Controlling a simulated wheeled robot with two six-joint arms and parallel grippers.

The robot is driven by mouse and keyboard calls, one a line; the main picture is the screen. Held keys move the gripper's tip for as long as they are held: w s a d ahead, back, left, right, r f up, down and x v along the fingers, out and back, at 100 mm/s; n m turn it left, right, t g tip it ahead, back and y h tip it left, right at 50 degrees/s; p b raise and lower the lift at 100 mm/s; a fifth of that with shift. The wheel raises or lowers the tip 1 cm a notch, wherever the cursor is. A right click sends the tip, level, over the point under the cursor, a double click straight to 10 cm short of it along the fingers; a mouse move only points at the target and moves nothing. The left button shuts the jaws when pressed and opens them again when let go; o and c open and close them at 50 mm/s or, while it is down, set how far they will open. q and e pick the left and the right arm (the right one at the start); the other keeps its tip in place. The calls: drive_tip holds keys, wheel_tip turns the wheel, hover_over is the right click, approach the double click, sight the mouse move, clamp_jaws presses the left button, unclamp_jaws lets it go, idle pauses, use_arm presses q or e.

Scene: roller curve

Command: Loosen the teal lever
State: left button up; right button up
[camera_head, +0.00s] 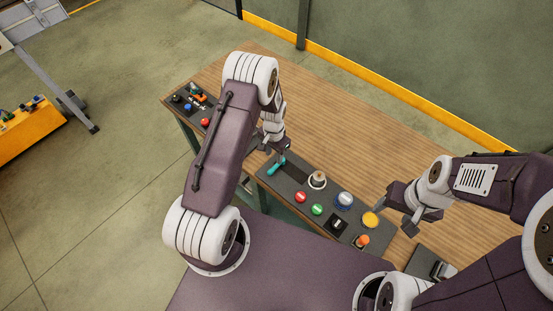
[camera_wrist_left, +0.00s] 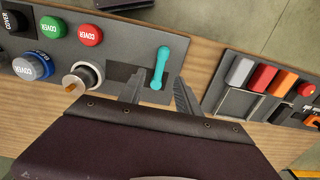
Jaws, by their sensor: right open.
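The teal lever (camera_head: 277,165) stands in a dark slot at the left end of the grey control panel (camera_head: 330,192). My left gripper (camera_head: 271,148) is over that end of the panel, close to the lever. In the left wrist view its fingers (camera_wrist_left: 160,84) are spread apart, one on each side of the lever's lower end, with gaps showing. My right gripper (camera_head: 392,219) is open and empty near the yellow button (camera_head: 370,219).
Another panel (camera_head: 190,105) lies at the table's far left. The wooden table (camera_head: 340,130) behind is clear.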

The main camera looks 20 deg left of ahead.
sight(274, 167)
use_arm(q)
drive_tip(key=f+p, duration=0.1)
drive_tip(key=f, duration=0.1)
drive_tip(key=f+p, duration=0.1)
drive_tip(key=f, duration=0.2)
drive_tip(key=f+p, duration=0.1)
drive_tip(key=f, duration=0.2)
drive_tip(key=shift+w+a+f, duration=0.15)
drive_tip(key=shift+w+a, duration=0.05)
drive_tip(key=shift+a, duration=0.1)
drive_tip(key=shift+s+d+f, duration=0.2)
drive_tip(key=shift+d+f, duration=0.1)
drive_tip(key=shift+f, duration=0.15)
drive_tip(key=shift+w+a+f, duration=0.1)
drive_tip(key=shift+c, duration=0.3)
drive_tip(key=c, duration=0.6)
clamp_jaws()
drive_tip(key=shift+w, duration=0.15)
